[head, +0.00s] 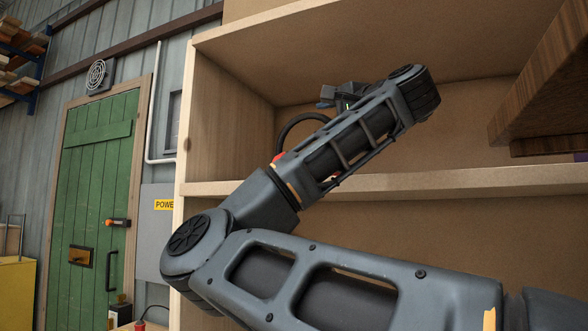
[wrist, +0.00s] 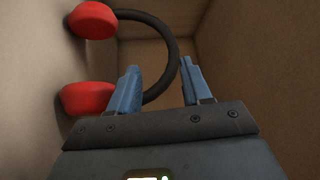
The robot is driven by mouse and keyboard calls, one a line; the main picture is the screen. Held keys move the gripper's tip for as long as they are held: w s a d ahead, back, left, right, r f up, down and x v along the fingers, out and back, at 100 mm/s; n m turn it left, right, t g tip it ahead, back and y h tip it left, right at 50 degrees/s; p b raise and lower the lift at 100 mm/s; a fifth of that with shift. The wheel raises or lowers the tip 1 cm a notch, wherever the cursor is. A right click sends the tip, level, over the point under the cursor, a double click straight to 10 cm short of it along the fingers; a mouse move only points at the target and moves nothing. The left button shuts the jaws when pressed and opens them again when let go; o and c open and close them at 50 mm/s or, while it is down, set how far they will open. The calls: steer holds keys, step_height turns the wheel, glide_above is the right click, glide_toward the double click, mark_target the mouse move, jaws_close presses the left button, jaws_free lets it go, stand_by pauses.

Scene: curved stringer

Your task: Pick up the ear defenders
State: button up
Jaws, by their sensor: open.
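The ear defenders have two red cups and a black curved headband. In the wrist view the cups are at the left, and the headband (wrist: 174,58) bows right into the space between the fingertips. In the head view part of the headband (head: 290,125) and a bit of red show on the shelf; my arm hides the rest. My gripper (wrist: 160,64) is open, with its two blue fingers apart and nothing clamped. The left finger overlaps the lower part of the headband; I cannot tell if they touch. In the head view my gripper (head: 328,97) is partly hidden behind my arm.
The ear defenders are inside a wooden shelf unit (head: 400,184), with its side wall close by at the left. A dark wooden piece (head: 545,85) juts in at the upper right. A green door (head: 95,190) stands to the left.

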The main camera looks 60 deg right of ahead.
mark_target(309, 120)
steer(key=x, duration=0.2)
steer(key=p+x, duration=0.1)
steer(key=x, duration=0.2)
steer(key=r+p+x, duration=0.1)
steer(key=x, duration=0.2)
steer(key=shift+d, duration=0.15)
steer(key=shift+f, duration=0.1)
jaws_close()
stand_by(0.5)
